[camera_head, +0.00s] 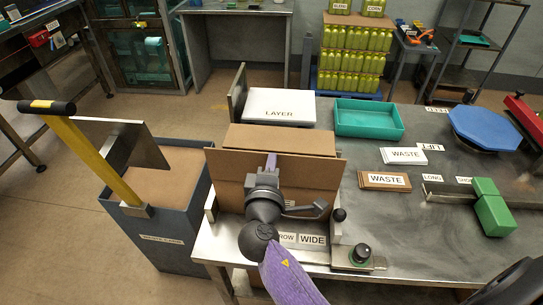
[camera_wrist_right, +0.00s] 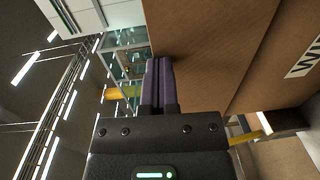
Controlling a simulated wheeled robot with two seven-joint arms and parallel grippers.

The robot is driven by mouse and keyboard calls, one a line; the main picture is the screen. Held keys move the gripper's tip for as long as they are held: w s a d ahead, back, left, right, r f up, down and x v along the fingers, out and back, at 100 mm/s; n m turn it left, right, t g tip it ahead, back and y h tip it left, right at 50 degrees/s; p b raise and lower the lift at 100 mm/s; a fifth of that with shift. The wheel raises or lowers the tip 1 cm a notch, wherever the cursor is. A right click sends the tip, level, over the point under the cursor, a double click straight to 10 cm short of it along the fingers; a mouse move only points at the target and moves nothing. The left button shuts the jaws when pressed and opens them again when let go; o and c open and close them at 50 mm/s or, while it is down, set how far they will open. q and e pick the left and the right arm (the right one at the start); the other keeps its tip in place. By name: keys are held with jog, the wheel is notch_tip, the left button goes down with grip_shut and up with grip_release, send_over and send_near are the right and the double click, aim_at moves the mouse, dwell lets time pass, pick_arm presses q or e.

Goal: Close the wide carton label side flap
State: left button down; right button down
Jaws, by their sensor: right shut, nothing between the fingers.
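The brown wide carton (camera_head: 278,140) stands at the near left edge of the metal table. A broad cardboard flap (camera_head: 312,176) slants up on its near side, partly hidden by my right arm. My right gripper (camera_head: 271,161) is in front of this flap, purple fingers shut and empty, pointing at the cardboard. In the right wrist view the shut fingers (camera_wrist_right: 160,68) are close against a brown cardboard face (camera_wrist_right: 205,50); I cannot tell whether they touch it. A white label (camera_wrist_right: 306,58) with "WI" shows at the right edge there. My left gripper is not in view.
A plate marked WIDE (camera_head: 313,239) and a black knob (camera_head: 361,253) are at the table's near edge. A dark bin (camera_head: 165,235) with a yellow handle (camera_head: 90,155) stands left. A white LAYER stack (camera_head: 280,106) and a green tray (camera_head: 369,119) lie behind the carton.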

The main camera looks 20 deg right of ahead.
aim_at(278, 150)
jog(key=w+d+r+g+y+p, duration=0.1)
jog(key=w+r+g+p, duration=0.1)
jog(key=p, duration=0.4)
jog(key=shift+d, duration=0.15)
jog(key=shift+w+d+f+g+y, duration=0.85)
jog(key=shift+w+f+g, duration=0.35)
jog(key=shift+w+g, duration=0.1)
jog(key=shift+w+d+f+g+y, duration=0.75)
jog(key=shift+w+f+g+y, duration=0.15)
jog(key=shift+w+f+g, duration=0.35)
jog(key=shift+w+d+f+g+y, duration=0.85)
jog(key=shift+w+f+g, duration=0.3)
jog(key=shift+w+g, duration=0.2)
